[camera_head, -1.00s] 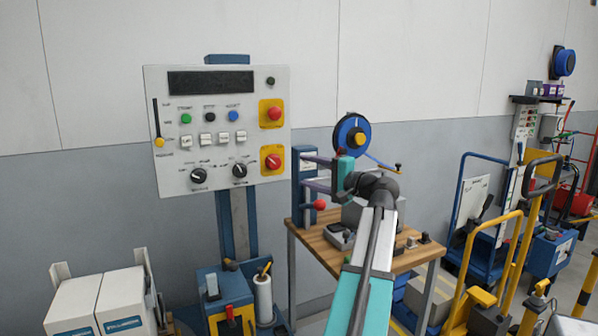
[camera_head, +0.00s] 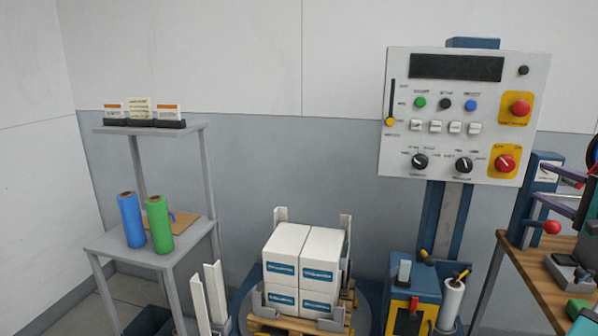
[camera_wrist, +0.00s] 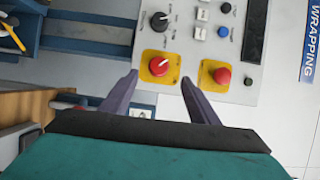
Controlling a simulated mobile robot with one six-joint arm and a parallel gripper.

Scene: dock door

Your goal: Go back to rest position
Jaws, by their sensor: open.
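My gripper (camera_head: 538,183) shows at the right edge of the head view, its two purple fingers apart and pointing left. In the wrist view my gripper (camera_wrist: 160,80) is open with nothing between the fingers. Its fingertips point toward the control panel (camera_wrist: 185,108), seen with a red button and a red rotary knob on yellow plates. I cannot tell the exact gap, but no contact shows. The rest of my arm is mostly outside the head view.
The grey control panel (camera_head: 445,92) stands on a blue post. Wooden workbench (camera_head: 527,282) at right. White boxes (camera_head: 300,257) sit on a pallet (camera_head: 345,308) in the middle. A shelf stand (camera_head: 150,258) with blue (camera_head: 130,220) and green (camera_head: 159,224) rolls is at left.

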